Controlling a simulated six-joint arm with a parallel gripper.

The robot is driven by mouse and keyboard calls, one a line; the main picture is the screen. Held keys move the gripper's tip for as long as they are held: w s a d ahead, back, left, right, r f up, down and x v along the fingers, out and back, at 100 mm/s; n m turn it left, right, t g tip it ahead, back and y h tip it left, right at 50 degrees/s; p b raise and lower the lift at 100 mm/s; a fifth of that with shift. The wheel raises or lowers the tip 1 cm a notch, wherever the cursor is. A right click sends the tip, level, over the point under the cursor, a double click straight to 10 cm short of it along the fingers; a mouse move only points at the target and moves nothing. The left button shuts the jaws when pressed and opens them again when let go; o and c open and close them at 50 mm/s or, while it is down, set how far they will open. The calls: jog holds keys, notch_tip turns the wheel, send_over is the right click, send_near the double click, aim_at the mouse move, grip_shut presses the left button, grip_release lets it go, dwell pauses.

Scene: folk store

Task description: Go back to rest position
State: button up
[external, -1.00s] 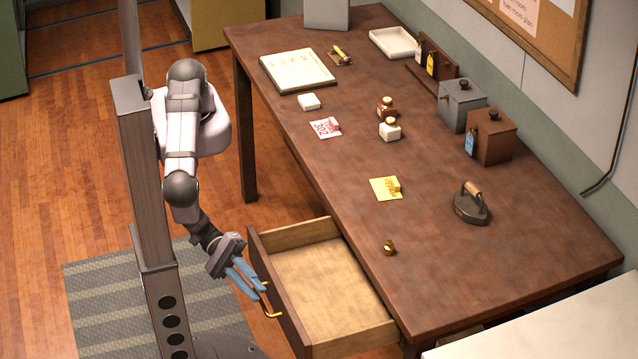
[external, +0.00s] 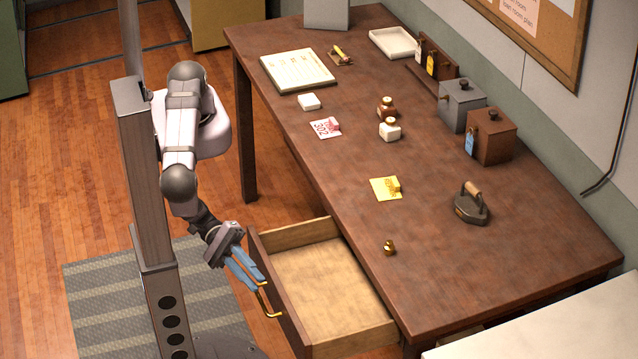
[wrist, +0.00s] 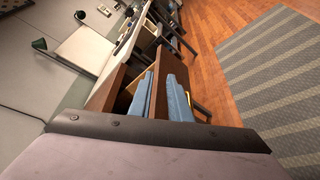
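The drawer (external: 318,285) is pulled out from the desk and looks empty inside.
The wooden desk (external: 330,160) carries a flat iron (external: 471,204), a yellow note (external: 385,188), a small brass piece (external: 389,247), two boxes and several small items. A striped rug (external: 95,290) lies on the floor. Open floor is left of the desk.

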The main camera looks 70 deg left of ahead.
jog(key=w+d+y, duration=0.1)
jog(key=w, duration=0.1)
jog(key=w+d+t, duration=0.1)
jog(key=d, duration=0.1)
jog(key=w+d+r+t+y, duration=0.1)
jog(key=w+d, duration=0.1)
jog(key=shift+w+y, duration=0.3)
jog(key=shift+w, duration=0.05)
jog(key=w+a+r+m+y+b, duration=0.15)
jog(key=w+y, duration=0.45)
jog(key=w, duration=0.8)
jog(key=w+a+r+m+g+y+b, duration=0.1)
jog(key=w+a+r+m+y, duration=0.1)
jog(key=w+a+r, duration=0.35)
jog(key=s+a+r+m+g+y+b, duration=0.15)
jog(key=a+r, duration=0.25)
jog(key=a, duration=0.7)
jog(key=a+r+m+g+y+b, duration=0.1)
jog(key=a+r+m+g+y, duration=0.2)
jog(key=a, duration=0.9)
jog(key=s+a+r+m+g, duration=0.1)
jog(key=s+a+r+m, duration=0.1)
jog(key=s+a+r, duration=0.2)
jog(key=s+a, duration=0.3)
jog(key=shift+r, duration=0.4)
jog(key=shift+f+g+h, duration=0.1)
jog(key=shift+g+h, duration=0.15)
